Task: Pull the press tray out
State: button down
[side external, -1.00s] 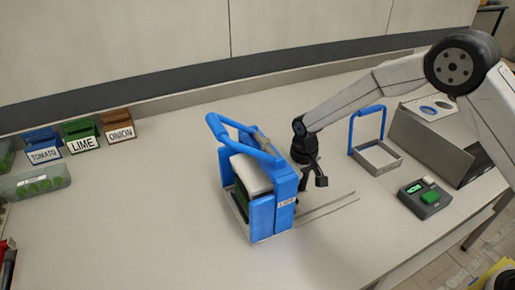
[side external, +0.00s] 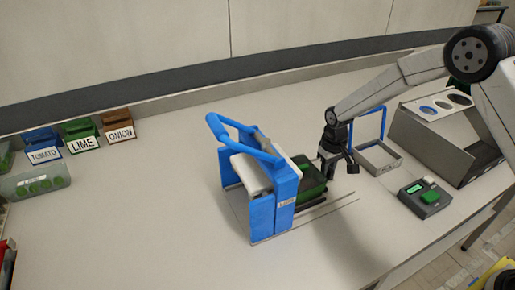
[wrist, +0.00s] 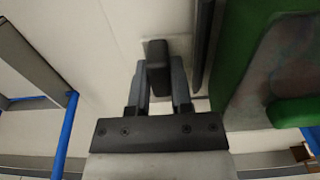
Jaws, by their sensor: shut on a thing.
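The blue press (side external: 272,207) stands mid-table with its blue lever handle (side external: 240,138) raised and a pale block under it. The press tray (side external: 306,192) sticks out of the press's right side on its rails, with a green crate (side external: 313,178) on it. My gripper (side external: 338,168) is at the tray's outer end. In the wrist view my gripper (wrist: 158,80) is shut on the dark tray handle (wrist: 158,62), with the green crate (wrist: 240,75) close on the right. The rest of the handle's join to the tray is partly hidden.
Behind my gripper stand a metal frame with a blue hoop (side external: 380,157) and a grey chute (side external: 440,140). A device with a green button (side external: 425,198) sits at the right. Labelled bins (side external: 82,137) and a clear box (side external: 40,182) are far left. The front table is clear.

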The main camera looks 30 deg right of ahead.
jog(key=d, duration=0.8)
jog(key=shift+r, duration=0.1)
jog(key=shift+d, duration=0.15)
jog(key=c, duration=0.5)
grip_release()
jog(key=shift+r, duration=0.1)
jog(key=shift+r, duration=3.8)
